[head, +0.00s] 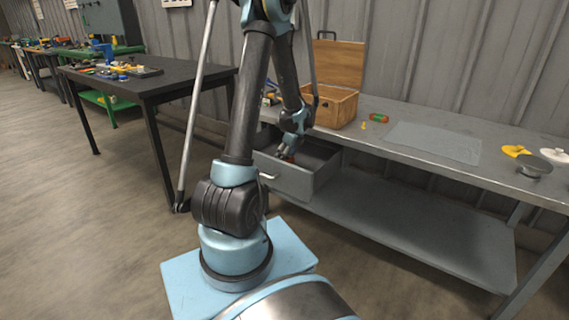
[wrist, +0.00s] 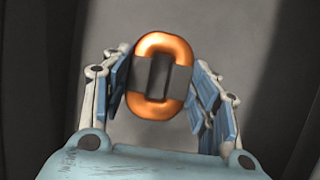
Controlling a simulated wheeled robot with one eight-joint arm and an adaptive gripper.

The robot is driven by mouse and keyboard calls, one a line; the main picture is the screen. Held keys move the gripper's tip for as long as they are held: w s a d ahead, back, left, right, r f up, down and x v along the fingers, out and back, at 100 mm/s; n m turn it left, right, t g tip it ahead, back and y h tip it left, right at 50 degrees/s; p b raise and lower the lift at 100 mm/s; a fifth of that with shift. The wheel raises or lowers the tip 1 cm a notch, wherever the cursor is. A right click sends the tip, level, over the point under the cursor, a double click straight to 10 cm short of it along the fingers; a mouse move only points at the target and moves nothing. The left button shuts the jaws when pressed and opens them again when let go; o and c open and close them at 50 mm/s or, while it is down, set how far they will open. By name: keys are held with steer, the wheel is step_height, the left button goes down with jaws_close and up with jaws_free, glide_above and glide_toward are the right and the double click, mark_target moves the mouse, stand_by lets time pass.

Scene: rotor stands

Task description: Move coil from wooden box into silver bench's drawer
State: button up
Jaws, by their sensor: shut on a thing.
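The coil (wrist: 173,42) is an orange copper ring with a dark grey core, seen in the wrist view between the fingers of my gripper (wrist: 161,88). My gripper is shut on it. In the head view my gripper (head: 287,155) points down into the open drawer (head: 290,178) of the silver bench (head: 370,112). The coil is small and mostly hidden there. In the wrist view the grey drawer interior lies below it; I cannot tell whether the coil touches the floor. The wooden box (head: 337,107) stands on the bench with its lid open.
On the bench are a small orange-green cylinder (head: 379,118), a yellow piece (head: 364,126), a grey mat (head: 432,142) and yellow, grey and white parts at the right. A dark table (head: 185,77) with tools stands at left. The bench's lower shelf (head: 420,225) looks empty.

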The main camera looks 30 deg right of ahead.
steer(key=shift+f, duration=1.7)
steer(key=shift+f, duration=0.1)
steer(key=o, duration=1.3)
steer(key=shift+o, duration=0.2)
steer(key=v, duration=1.2)
